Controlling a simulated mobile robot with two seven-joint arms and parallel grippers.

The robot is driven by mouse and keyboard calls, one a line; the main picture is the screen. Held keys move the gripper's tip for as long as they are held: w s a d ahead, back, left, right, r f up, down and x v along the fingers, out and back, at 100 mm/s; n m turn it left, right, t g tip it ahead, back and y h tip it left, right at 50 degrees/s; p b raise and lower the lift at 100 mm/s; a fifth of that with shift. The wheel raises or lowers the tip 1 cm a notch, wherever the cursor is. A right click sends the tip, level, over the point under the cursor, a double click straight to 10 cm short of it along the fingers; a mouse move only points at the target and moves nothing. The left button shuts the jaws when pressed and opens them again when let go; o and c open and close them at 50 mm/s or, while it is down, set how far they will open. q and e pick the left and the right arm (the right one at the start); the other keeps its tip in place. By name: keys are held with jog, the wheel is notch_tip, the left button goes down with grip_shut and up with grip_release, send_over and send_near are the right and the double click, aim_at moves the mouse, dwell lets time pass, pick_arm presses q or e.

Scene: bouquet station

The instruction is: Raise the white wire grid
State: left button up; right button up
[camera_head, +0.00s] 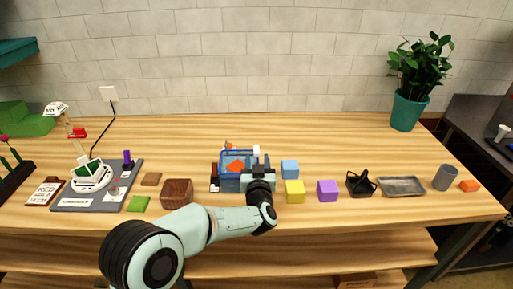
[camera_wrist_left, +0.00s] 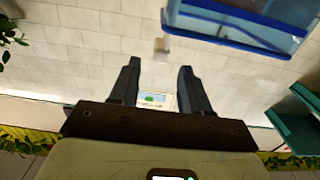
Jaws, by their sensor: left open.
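A blue open container (camera_head: 230,184) stands mid-table with an orange piece (camera_head: 236,165) inside. A small white upright piece (camera_head: 256,151) shows at its back right. I cannot make out a white wire grid for certain. My left gripper (camera_head: 257,176) is at the container's right side and hides part of it. In the left wrist view my left gripper (camera_wrist_left: 159,68) is open, with nothing between its fingers. The container (camera_wrist_left: 245,25) shows there at the top, apart from the fingers, with a small pale piece (camera_wrist_left: 161,48) beside it. My right gripper is not in view.
Blue (camera_head: 290,169), yellow (camera_head: 294,191) and purple (camera_head: 327,190) blocks stand right of the container. A black holder (camera_head: 361,184) and metal tray (camera_head: 402,187) lie farther right. The table behind the container is clear.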

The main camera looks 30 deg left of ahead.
aim_at(256, 148)
pick_arm(q)
jog(key=p+x, duration=0.1)
jog(key=x, duration=0.5)
jog(key=shift+w, duration=0.15)
jog(key=shift+c, duration=0.3)
grip_shut()
jog(key=shift+r, duration=0.1)
